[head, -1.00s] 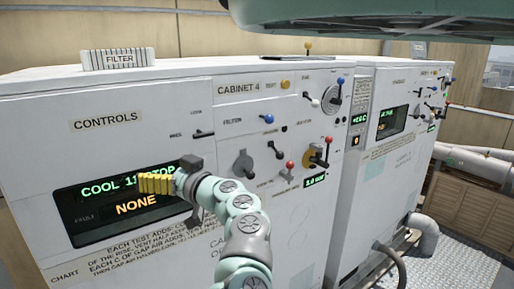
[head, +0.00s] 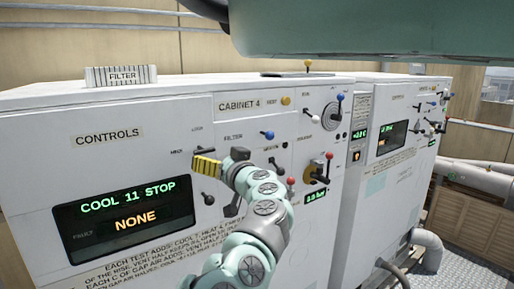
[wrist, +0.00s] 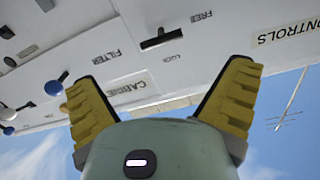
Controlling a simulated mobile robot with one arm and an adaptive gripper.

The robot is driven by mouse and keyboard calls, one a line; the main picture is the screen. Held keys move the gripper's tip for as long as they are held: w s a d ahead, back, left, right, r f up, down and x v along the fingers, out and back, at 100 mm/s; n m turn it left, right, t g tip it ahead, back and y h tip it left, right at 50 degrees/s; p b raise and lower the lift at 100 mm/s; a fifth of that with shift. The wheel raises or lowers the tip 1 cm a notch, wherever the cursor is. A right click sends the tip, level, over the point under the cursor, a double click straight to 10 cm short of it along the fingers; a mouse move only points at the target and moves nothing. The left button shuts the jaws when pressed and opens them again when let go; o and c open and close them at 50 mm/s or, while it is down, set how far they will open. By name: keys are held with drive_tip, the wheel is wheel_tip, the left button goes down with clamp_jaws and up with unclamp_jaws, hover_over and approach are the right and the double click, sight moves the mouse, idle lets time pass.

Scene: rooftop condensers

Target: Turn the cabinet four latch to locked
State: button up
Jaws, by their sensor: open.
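The cabinet four latch is a dark bar handle (head: 203,152) on the white front panel, below the LOCK label and right of the FREE label. It lies roughly level, in line with FREE. In the wrist view the latch (wrist: 164,39) shows upside down between the FREE and LOCK labels, beyond my fingertips. My gripper (head: 207,168) has yellow fingers and is just below the latch in the head view. In the wrist view my gripper (wrist: 163,73) is open, its two fingers wide apart with nothing between them. The latch appears apart from both fingers.
A display (head: 125,218) reads COOL 11 STOP and NONE. Right of the latch are a blue-knobbed lever (head: 267,135), a red-knobbed lever (head: 327,169) and several other controls. A CABINET 4 label (head: 239,105) is above. A second cabinet (head: 385,185) stands to the right.

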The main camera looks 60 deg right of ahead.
sight(207, 152)
drive_tip(key=x, duration=0.3)
drive_tip(key=shift+w+p, duration=0.1)
drive_tip(key=shift+p, duration=0.3)
drive_tip(key=shift+x, duration=0.85)
drive_tip(key=shift+w+d+p, duration=0.3)
drive_tip(key=shift+w+p, duration=0.25)
drive_tip(key=shift+w+d+r, duration=0.15)
drive_tip(key=shift+w+d, duration=0.1)
drive_tip(key=shift+w, duration=0.4)
drive_tip(key=shift+w+d+f, duration=0.25)
drive_tip(key=shift+w+f, duration=0.05)
drive_tip(key=shift+w, duration=0.15)
drive_tip(key=shift+w+d+r+p, duration=0.2)
drive_tip(key=shift+w+p, duration=0.15)
drive_tip(key=shift+w, duration=0.35)
drive_tip(key=shift+f, duration=0.1)
